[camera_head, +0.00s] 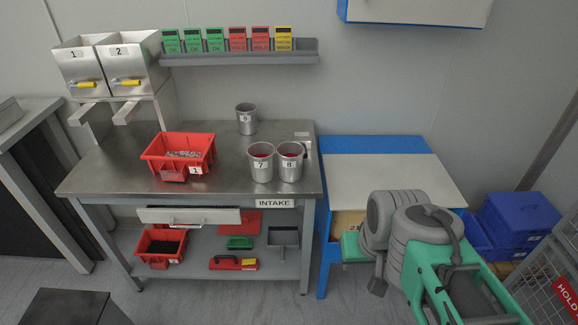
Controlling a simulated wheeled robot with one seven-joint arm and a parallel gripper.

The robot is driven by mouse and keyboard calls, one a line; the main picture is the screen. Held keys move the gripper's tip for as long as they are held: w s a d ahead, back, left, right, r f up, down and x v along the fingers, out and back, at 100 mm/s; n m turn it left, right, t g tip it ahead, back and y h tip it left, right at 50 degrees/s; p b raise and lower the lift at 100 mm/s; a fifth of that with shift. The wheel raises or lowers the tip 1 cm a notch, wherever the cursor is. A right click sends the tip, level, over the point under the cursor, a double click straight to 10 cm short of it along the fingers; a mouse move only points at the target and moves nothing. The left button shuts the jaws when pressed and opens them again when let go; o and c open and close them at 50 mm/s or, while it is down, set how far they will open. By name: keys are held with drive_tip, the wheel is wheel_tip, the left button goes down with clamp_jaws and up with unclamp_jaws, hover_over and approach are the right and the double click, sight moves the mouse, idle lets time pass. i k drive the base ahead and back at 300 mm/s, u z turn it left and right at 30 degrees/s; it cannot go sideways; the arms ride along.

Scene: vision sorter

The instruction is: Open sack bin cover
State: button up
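To the right of the steel bench stands a blue-framed unit with a flat pale top (385,175) and a blue strip along its back edge. I cannot tell for sure whether this flat top is the sack bin cover; it lies level and nothing rests on it. Brown material shows under its front edge, partly hidden by my arm. My folded grey and green arm is at the lower right, in front of this unit. A dark grey end part hanging there (377,283) seems to be my gripper. Its fingers are not clear, and nothing is seen held.
The steel bench (215,135) carries a red bin (180,150) and several metal cups. Its drawer (190,216) looks slightly open. Blue crates (515,222) and a wire cage (550,275) stand at right. A pale blue-edged panel (415,10) is above. Floor before the bench is mostly clear.

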sight(350, 179)
drive_tip(key=u, duration=0.1)
drive_tip(key=i, duration=1.2)
drive_tip(key=z, duration=0.15)
